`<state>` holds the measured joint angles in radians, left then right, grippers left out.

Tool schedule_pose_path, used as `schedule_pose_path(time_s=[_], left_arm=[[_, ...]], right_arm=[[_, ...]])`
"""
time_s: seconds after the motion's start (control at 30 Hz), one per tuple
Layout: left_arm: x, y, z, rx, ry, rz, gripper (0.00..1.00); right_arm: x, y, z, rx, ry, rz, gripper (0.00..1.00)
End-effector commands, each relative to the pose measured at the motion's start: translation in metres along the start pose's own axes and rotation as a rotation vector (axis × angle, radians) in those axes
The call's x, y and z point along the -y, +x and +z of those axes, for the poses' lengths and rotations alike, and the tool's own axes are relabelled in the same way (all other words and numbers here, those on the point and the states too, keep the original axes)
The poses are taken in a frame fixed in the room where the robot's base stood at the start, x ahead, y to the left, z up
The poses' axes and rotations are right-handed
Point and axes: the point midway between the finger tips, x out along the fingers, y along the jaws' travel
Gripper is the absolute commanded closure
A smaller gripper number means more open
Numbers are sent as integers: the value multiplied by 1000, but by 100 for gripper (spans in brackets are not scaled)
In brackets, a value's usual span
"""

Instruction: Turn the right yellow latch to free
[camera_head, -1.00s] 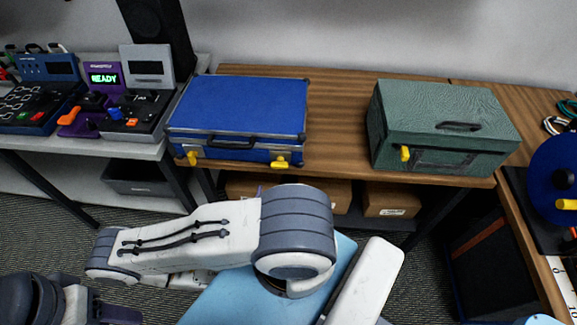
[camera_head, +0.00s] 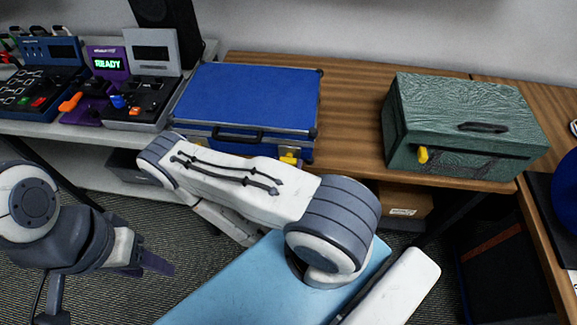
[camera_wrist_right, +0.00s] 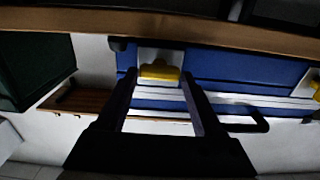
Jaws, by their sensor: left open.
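The blue case (camera_head: 255,95) lies closed on the wooden table, its handle (camera_head: 237,137) facing me. Its right yellow latch (camera_head: 288,158) shows at the front right. In the right wrist view, which looks upside down, the right latch (camera_wrist_right: 160,72) appears between the fingertips of my right gripper (camera_wrist_right: 158,80). Those fingers are apart with a gap beside the latch; contact cannot be told. My left gripper (camera_head: 157,263) is open, low at left, away from the case.
A green box (camera_head: 465,120) with a yellow latch (camera_head: 422,155) stands right of the blue case, with bare table between. Control devices, one reading READY (camera_head: 108,63), sit on the left shelf. A cardboard box (camera_head: 405,200) is under the table.

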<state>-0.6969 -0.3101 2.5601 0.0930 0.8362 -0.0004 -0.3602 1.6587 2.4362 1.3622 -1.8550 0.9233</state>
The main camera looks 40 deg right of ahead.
Motion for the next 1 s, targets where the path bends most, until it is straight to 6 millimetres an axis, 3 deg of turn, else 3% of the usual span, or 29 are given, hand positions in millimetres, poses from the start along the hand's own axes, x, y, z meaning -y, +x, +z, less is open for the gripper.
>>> schedule_pose_path(time_s=[0.03,0.13,0.57,1.0], left_arm=[[0,0,0,0,0,0,50],[0,0,0,0,0,0,50],[0,-3,0,0,0,0,50],[-1,-9,-1,0,0,0,50]], right_arm=[[0,0,0,0,0,0,55],[0,0,0,0,1,0,91],[0,0,0,0,-93,0,91],[1,0,0,1,-468,1,91]])
